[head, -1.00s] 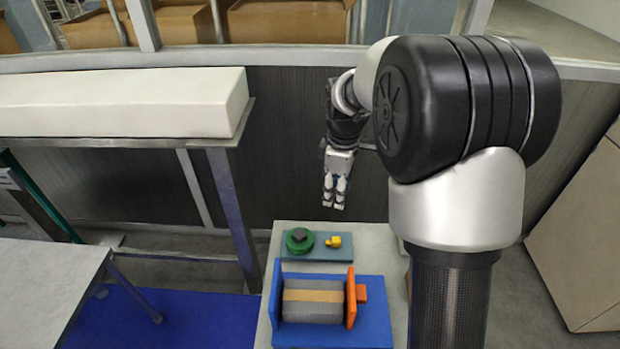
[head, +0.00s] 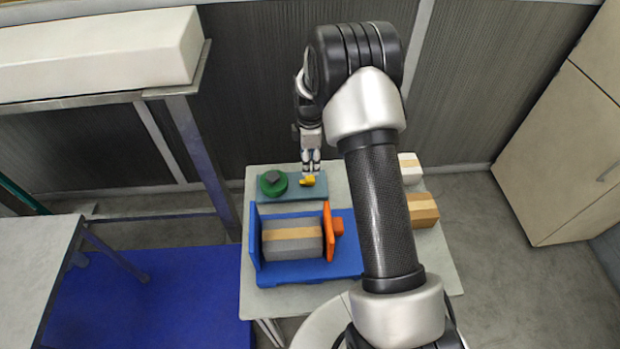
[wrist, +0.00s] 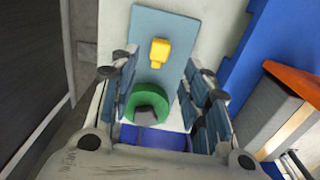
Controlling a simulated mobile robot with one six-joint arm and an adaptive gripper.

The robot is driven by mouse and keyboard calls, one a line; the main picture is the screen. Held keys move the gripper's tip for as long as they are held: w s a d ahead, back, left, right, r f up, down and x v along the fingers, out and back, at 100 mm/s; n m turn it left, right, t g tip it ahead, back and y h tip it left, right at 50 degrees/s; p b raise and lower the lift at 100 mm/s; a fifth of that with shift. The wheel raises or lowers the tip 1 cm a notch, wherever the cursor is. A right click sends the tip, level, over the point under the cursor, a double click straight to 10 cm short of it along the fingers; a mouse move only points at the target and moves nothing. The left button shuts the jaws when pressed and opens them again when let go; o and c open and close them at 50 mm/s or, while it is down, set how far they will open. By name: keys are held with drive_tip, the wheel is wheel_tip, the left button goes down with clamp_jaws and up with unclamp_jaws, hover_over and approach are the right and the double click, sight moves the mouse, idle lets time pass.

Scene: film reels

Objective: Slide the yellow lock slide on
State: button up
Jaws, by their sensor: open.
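The yellow lock slide (head: 307,181) lies on a teal plate (head: 292,194) at the far side of the table. It also shows in the wrist view (wrist: 159,52), ahead of my fingers and between their lines. My gripper (head: 311,170) is open and empty, pointing down just behind and above the lock slide. In the wrist view its fingers (wrist: 163,98) stand apart on both sides of the plate. An orange end plate (head: 328,232) with an orange block is at the reel's right end.
A white box (head: 410,166) and a cardboard box (head: 423,209) are on the table's right side. A white beam on a rack stands at left.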

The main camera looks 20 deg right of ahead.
sight(310, 178)
wheel_tip(310, 178, down, 8)
drive_tip(key=shift+b, duration=0.75)
drive_tip(key=shift+c, duration=0.2)
clamp_jaws()
